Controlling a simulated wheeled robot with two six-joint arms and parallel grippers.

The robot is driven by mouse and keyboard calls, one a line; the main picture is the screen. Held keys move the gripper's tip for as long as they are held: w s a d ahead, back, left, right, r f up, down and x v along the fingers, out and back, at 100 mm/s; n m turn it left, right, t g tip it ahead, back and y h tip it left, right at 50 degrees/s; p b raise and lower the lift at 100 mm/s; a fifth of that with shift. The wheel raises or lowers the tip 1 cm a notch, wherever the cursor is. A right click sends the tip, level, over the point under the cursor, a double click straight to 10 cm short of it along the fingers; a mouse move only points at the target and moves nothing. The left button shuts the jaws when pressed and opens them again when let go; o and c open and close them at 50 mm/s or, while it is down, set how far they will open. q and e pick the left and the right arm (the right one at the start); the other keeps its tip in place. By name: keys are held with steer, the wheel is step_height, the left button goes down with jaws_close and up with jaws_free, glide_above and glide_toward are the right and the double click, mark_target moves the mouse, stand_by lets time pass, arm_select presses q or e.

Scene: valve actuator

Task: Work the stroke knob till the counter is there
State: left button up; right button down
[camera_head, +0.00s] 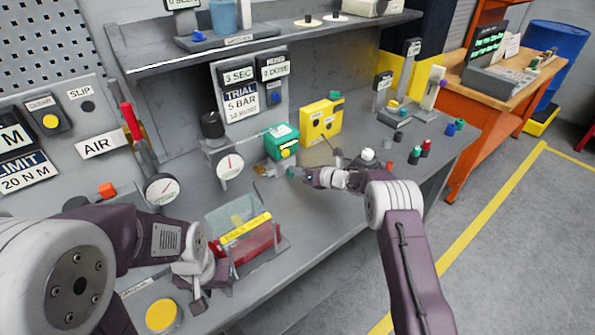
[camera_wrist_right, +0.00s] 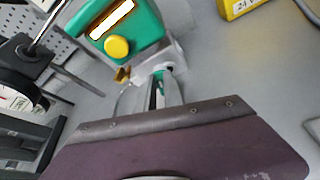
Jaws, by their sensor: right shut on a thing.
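The green actuator housing (camera_head: 281,138) stands on the bench, with a yellow round button (camera_wrist_right: 117,47) on its face. A pale window (camera_wrist_right: 111,19) shows above the button in the right wrist view; I cannot read any digits in it. My right gripper (camera_head: 291,172) is low in front of the housing. In the right wrist view its fingers (camera_wrist_right: 160,80) are closed around a small teal piece below the housing, mostly hidden by them; I cannot tell for sure that it is the stroke knob. My left gripper (camera_head: 200,292) hangs near the front edge, away from the actuator; its opening is unclear.
Left of the actuator is a pressure gauge (camera_head: 230,166). A yellow box (camera_head: 320,120) stands to its right. A red tray with a clear cover (camera_head: 251,242) sits between my arms. Several small coloured pieces lie at the bench's right. A shelf (camera_head: 255,45) overhangs the back.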

arm_select(q)
steer(key=shift+f+b, duration=0.7)
steer(key=shift+f, duration=0.1)
arm_select(e)
steer(key=shift+w+d+f+m+g+y, duration=0.15)
steer(key=shift+d+m+g+y, duration=0.15)
steer(key=shift+m+y, duration=0.45)
steer(key=shift+m, duration=0.25)
steer(key=c, duration=1.5)
jaws_free()
steer(key=shift+a, duration=0.1)
steer(key=shift+o, duration=0.2)
